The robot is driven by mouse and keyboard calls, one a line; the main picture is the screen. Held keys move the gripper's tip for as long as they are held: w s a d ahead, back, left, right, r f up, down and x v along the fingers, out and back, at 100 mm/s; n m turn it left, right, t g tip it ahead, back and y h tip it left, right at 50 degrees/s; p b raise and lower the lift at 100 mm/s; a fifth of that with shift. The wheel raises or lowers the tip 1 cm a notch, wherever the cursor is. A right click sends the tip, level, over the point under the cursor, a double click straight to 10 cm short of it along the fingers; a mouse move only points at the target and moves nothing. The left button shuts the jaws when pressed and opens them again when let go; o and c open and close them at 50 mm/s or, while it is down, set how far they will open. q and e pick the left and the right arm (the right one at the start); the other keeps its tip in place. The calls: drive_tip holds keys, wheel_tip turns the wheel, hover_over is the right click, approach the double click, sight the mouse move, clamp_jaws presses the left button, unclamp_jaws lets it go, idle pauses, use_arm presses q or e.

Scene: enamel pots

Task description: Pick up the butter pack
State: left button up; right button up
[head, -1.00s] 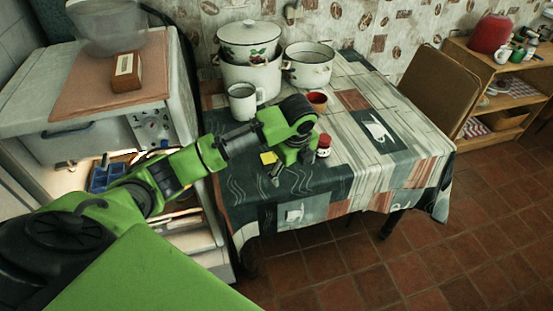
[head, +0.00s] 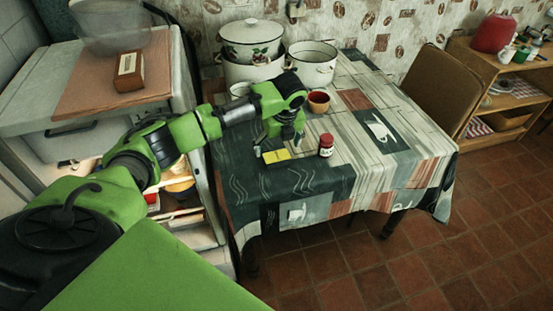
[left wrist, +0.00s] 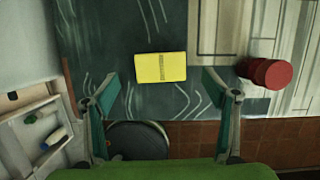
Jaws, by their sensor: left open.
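The butter pack (head: 277,156) is a flat yellow block lying on the dark part of the patterned tablecloth. In the left wrist view the butter pack (left wrist: 160,67) lies centred, just beyond the fingertips and between their lines. My left gripper (head: 280,143) is open and empty, pointing down just behind and above the pack. Its two fingers stand wide apart in the left wrist view (left wrist: 160,84), wider than the pack and apart from it. My right gripper does not show.
A red-lidded jar (head: 326,146) stands right of the pack; its lid shows in the wrist view (left wrist: 270,73). A red cup (head: 318,102) and white enamel pots (head: 312,66) stand behind. The table's front right (head: 380,175) is clear.

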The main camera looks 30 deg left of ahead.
sight(277, 156)
use_arm(q)
drive_tip(key=x, duration=0.5)
drive_tip(key=shift+s+d+f, duration=0.15)
drive_tip(key=shift+f, duration=0.1)
drive_tip(key=shift+r, duration=0.1)
drive_tip(key=c, duration=1.3)
